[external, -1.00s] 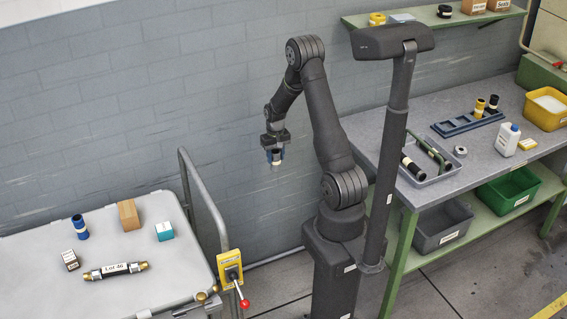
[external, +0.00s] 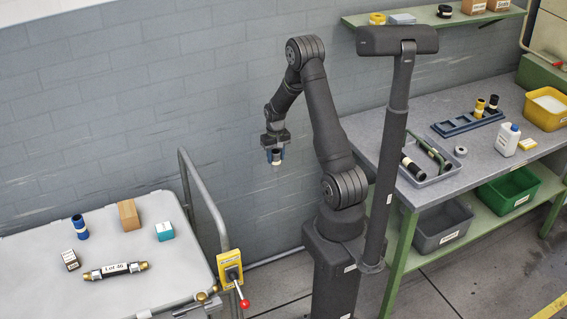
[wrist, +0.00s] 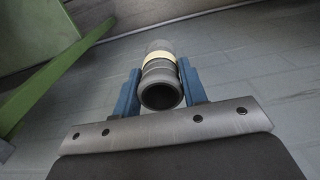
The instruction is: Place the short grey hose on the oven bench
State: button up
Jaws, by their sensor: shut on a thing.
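My gripper (external: 275,155) is shut on a short grey hose (wrist: 161,88) with a cream band. It holds the hose in the air in front of the grey wall, between the trolley and the bench. In the wrist view the blue jaws (wrist: 158,92) press on both sides of the hose, and its open end faces the camera. The hose also shows small below the jaws in the external view (external: 276,157). A grey-topped bench (external: 400,130) with green legs stands on the right; no label shows whether it is the oven bench.
On the bench are a grey tray (external: 424,178) with dark hoses, a blue rack (external: 458,127) with two hoses, a white bottle (external: 507,140) and a yellow bin (external: 546,108). A dark mast (external: 392,160) stands before the bench. The trolley (external: 170,265) at left carries several parts.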

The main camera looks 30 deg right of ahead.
jog(key=s+d+r+m, duration=0.6)
jog(key=d+r+m, duration=0.1)
jog(key=d, duration=0.4)
jog(key=s+d+r+m, duration=0.55)
jog(key=d+m, duration=0.25)
jog(key=d, duration=0.2)
jog(key=s+d+r+m, duration=0.6)
jog(key=d+r+m, duration=0.1)
jog(key=d, duration=0.4)
jog(key=d+f+n, duration=0.3)
jog(key=d+n, duration=0.2)
jog(key=d, duration=0.8)
jog(key=s+d+r+m, duration=0.1)
jog(key=s+d+r, duration=0.2)
jog(key=s+d, duration=0.7)
jog(key=s+d+r, duration=0.4)
jog(key=s+d, duration=0.2)
jog(key=s, duration=0.8)
send_over(449, 145)
notch_tip(449, 145, down, 7)
jog(key=shift+a+f, duration=0.15)
jog(key=shift+f, duration=1.9)
